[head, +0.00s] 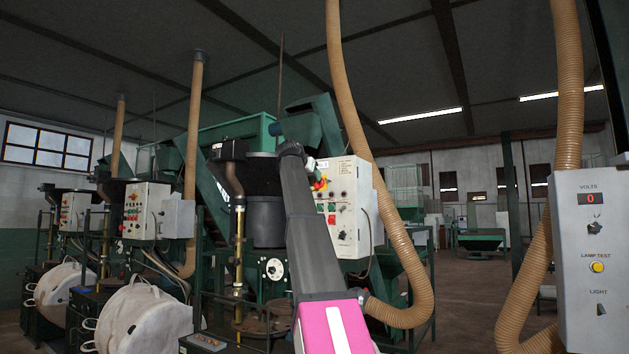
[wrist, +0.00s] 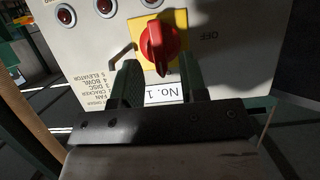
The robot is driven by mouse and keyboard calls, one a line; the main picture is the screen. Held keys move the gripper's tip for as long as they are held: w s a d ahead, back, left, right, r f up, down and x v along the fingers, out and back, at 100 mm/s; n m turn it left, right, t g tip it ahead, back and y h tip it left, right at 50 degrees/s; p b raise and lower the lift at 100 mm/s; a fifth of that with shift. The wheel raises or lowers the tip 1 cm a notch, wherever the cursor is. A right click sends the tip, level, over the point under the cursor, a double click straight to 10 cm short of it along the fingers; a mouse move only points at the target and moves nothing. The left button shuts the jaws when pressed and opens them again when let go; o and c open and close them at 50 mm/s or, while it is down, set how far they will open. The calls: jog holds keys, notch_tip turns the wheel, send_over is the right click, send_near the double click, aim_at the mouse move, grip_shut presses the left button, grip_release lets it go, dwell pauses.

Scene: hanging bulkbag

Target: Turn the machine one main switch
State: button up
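The main switch is a red rotary knob (wrist: 160,41) on a yellow plate (wrist: 181,18) in the wrist view. A label below it reads "No. 1" upside down, and "OFF" is printed to its right. My gripper (wrist: 159,72) is open, with one finger toward each side of the knob's lower part; I cannot tell whether they touch it. In the head view the switch (head: 320,184) shows in part on a white control box (head: 354,190), beside the end of my arm. My gripper (head: 308,163) is small there and partly hidden.
Red indicator lamps (wrist: 66,16) line the panel beside the switch. A tan hose (head: 402,250) hangs right of the box. Another grey panel (head: 592,275) with a volts display stands at the far right. Similar control boxes (head: 148,210) and white bulk bags (head: 145,318) are at left.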

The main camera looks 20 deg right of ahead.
jog(key=shift+x, duration=1.05)
grip_shut()
